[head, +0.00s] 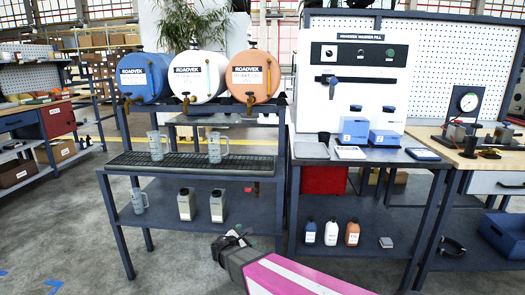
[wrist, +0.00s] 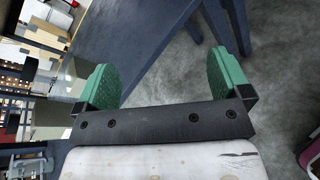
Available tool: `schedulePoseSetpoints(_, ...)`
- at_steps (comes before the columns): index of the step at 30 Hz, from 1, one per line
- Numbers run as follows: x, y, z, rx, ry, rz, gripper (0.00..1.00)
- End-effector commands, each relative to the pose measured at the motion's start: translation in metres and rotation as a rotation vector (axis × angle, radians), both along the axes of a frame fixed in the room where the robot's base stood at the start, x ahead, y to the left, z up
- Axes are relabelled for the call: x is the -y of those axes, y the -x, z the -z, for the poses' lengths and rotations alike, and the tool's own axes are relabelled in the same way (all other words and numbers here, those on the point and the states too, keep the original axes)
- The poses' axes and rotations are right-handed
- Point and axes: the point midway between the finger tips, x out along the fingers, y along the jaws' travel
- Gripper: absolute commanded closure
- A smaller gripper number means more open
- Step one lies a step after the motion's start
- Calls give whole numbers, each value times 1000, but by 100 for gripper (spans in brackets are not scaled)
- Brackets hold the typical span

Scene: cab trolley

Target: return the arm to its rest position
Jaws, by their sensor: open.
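My gripper (head: 232,240) is low in the head view, in front of the stand with the barrels. My dark wrist and pink arm reach down to the lower right from it. In the wrist view, my gripper (wrist: 163,82) shows two green pads wide apart with nothing held between them. Past the pads are a dark blue shelf surface and legs, and grey floor. In the head view the fingers are small and partly hidden by the wrist.
A dark stand (head: 215,215) holds barrels, clear jugs and bottles close ahead. A washer-fill bench (head: 366,158) stands right of it, with small bottles (head: 331,232) on its lower shelf. A wooden workbench (head: 470,160) is far right. Grey floor (head: 70,225) is open at left.

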Motion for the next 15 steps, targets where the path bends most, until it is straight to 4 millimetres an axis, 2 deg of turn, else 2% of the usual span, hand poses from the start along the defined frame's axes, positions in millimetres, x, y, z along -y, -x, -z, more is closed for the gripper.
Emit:
schedulePoseSetpoints(1,30,4,-3,-8,-79,84,4)
schedulePoseSetpoints(6,109,20,1,-30,-365,381,4)
schedulePoseSetpoints(12,181,52,5,-29,-687,740,4)
schedulePoseSetpoints(15,209,70,6,-21,-843,926,4)
